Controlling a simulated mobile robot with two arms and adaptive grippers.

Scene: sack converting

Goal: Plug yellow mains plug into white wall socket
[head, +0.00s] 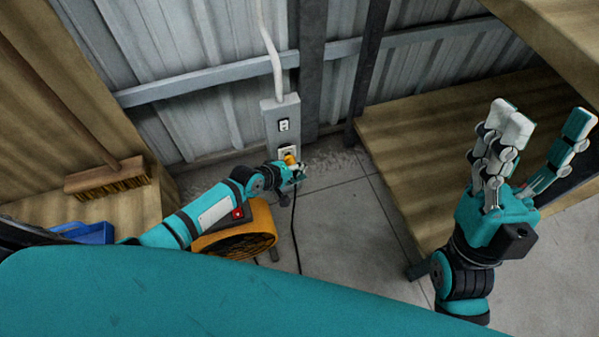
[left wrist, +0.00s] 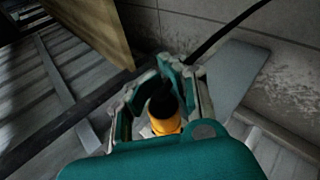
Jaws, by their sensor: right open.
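The yellow mains plug (head: 290,159) is at the lower white wall socket (head: 289,149) on a grey box. In the head view it overlaps the lower part of the socket; I cannot tell whether its pins are in. My left gripper (head: 294,171) is around the plug. In the left wrist view, the fingers of my left gripper (left wrist: 162,95) close on both sides of the yellow plug (left wrist: 167,125), whose black end points up between them. My right gripper (head: 535,150) is open and empty, raised at the right, far from the socket.
An orange blower (head: 235,240) stands on the floor under my left arm. A black cable (head: 296,235) hangs from the plug area. A wooden bench (head: 430,150) lies to the right.

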